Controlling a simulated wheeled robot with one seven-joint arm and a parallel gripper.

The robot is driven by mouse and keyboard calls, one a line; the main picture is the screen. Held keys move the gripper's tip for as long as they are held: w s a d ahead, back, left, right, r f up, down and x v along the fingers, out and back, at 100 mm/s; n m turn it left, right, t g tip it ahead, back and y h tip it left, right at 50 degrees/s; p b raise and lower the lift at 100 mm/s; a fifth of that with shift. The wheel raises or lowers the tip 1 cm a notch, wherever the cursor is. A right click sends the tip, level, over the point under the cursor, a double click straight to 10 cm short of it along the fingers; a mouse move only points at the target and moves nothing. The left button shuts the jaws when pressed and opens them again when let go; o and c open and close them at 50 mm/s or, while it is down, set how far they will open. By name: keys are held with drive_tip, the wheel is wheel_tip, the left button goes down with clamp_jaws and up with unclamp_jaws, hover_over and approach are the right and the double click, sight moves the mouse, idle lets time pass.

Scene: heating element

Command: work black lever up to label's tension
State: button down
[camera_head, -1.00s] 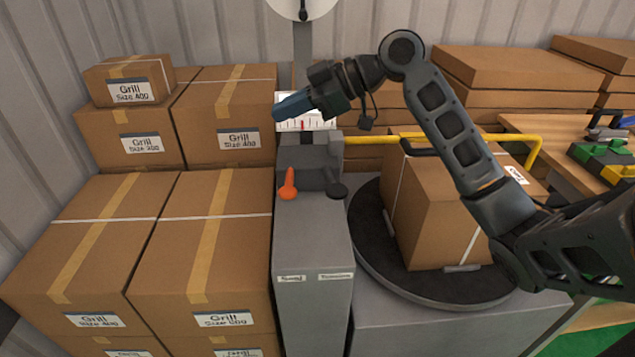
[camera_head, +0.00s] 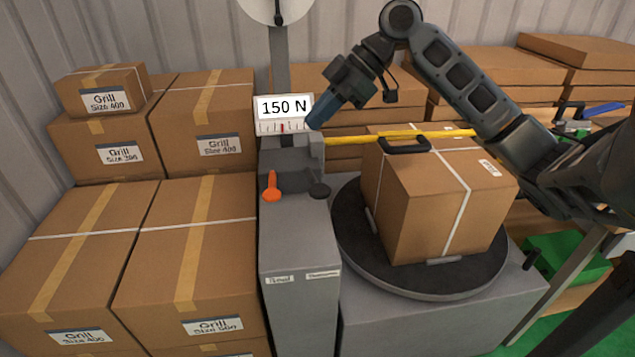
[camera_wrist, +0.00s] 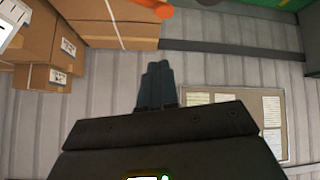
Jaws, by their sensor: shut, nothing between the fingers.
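The black lever (camera_head: 319,190) has a round dark knob and sits on the right of the grey machine column (camera_head: 300,240), low beside the orange lever (camera_head: 271,188). A white label (camera_head: 284,108) reading "150 N" stands above a scale with a red pointer, left of centre on that scale. My gripper (camera_head: 313,122) is shut and empty, with blue fingers at the right edge of the label, above and apart from the black lever. In the wrist view the shut fingers (camera_wrist: 157,85) point toward the orange lever (camera_wrist: 152,8); the black lever cannot be made out there.
A strapped carton (camera_head: 425,205) sits on the round turntable (camera_head: 350,255) to the right. Stacked Grill cartons (camera_head: 185,260) crowd the left side.

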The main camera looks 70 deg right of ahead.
drive_tip(key=f+b, duration=0.1)
drive_tip(key=f, duration=0.1)
drive_tip(key=s+a+f+b, duration=0.1)
drive_tip(key=f, duration=0.1)
drive_tip(key=a+f+b, duration=0.1)
drive_tip(key=f+b, duration=0.1)
drive_tip(key=shift+s+a+f, duration=0.2)
drive_tip(key=shift+f, duration=0.2)
drive_tip(key=shift+s+a+f+b, duration=0.15)
drive_tip(key=shift+a+f+b, duration=0.1)
drive_tip(key=shift+f+b, duration=0.35)
idle(1.3)
drive_tip(key=shift+s+a+f+b, duration=0.15)
drive_tip(key=shift+f+b, duration=0.15)
drive_tip(key=shift+b, duration=0.3)
